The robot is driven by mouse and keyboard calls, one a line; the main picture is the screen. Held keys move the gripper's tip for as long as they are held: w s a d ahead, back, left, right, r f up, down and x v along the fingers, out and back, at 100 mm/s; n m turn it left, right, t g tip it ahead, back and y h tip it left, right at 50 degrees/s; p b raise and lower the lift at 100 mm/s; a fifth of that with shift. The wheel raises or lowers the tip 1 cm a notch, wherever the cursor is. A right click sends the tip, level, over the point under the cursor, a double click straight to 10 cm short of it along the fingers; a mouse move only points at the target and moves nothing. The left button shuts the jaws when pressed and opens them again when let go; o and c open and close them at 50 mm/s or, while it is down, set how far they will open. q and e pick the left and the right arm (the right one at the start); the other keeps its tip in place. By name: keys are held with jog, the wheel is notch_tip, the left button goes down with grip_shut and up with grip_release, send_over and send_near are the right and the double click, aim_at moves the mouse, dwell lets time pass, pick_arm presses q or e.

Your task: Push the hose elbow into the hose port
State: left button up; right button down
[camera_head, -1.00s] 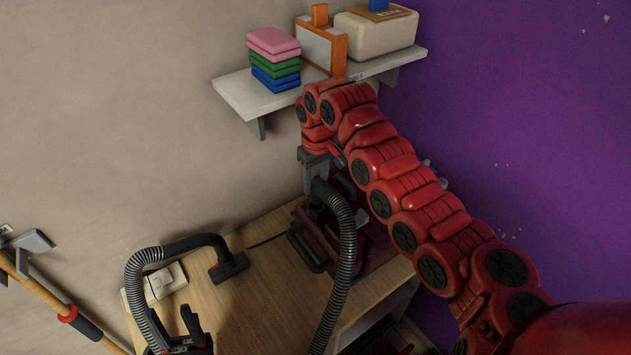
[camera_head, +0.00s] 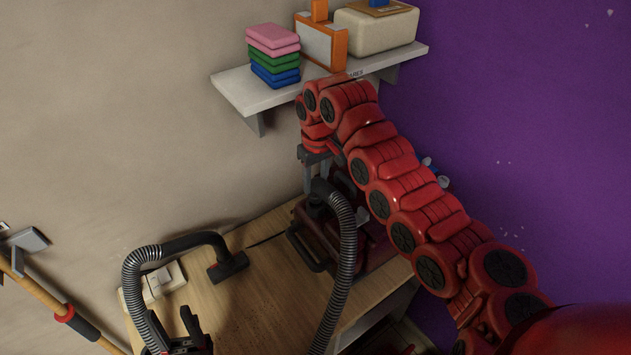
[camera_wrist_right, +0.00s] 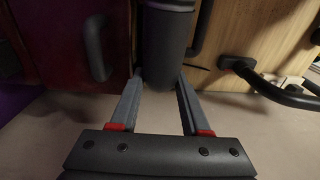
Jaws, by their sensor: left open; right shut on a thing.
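The hose elbow (camera_head: 320,193) is a dark piece at the upper end of a ribbed grey hose, above the dark red vacuum body (camera_head: 312,240) on the table. My right gripper (camera_head: 318,165) is shut on it from above. In the right wrist view my right gripper (camera_wrist_right: 158,82) has its two fingers on either side of the dark cylindrical elbow (camera_wrist_right: 166,45). The hose port is hidden under the elbow, and I cannot tell how deep the elbow sits. My left gripper (camera_head: 180,335) is open at the lower left, close to another ribbed hose (camera_head: 135,290).
The wooden table (camera_head: 265,295) has bare surface left of the vacuum. A floor nozzle (camera_head: 228,266) and a white switch box (camera_head: 160,281) are on its left part. A shelf (camera_head: 240,92) with stacked cloths and boxes hangs above. A wooden-handled tool (camera_head: 40,295) leans at the far left.

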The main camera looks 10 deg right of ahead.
dwell(0.6)
jog(key=shift+b, duration=0.45)
jog(key=shift+f+b, duration=1.95)
jog(key=shift+f, duration=0.05)
jog(key=shift+c, duration=1.4)
grip_release()
jog(key=shift+r, duration=0.15)
jog(key=r+p, duration=0.6)
jog(key=r, duration=0.2)
jog(key=shift+s, duration=0.2)
jog(key=shift+f, duration=0.1)
